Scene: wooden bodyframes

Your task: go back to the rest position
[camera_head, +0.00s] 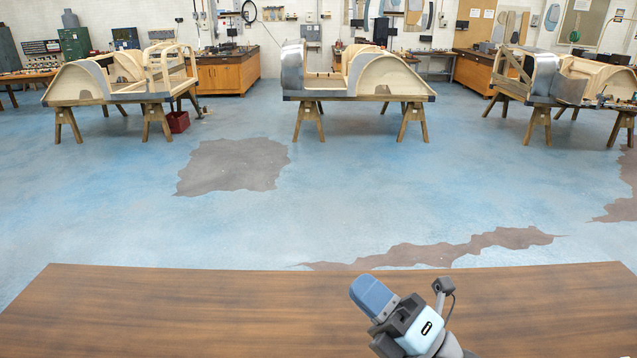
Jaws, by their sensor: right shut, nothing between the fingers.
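My right gripper (373,297) is in the camera_head view at the bottom, right of centre. Its blue fingers are together, with nothing between them, and point up and to the left. It is over the brown wooden table (180,312), and its height above the top cannot be told. My left gripper is not in view.
The table top is bare on both sides of my right arm. Beyond its far edge is an open blue floor with brown worn patches (235,165). Wooden bodyframes (385,75) stand on trestles farther back, with workbenches (228,73) along the wall.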

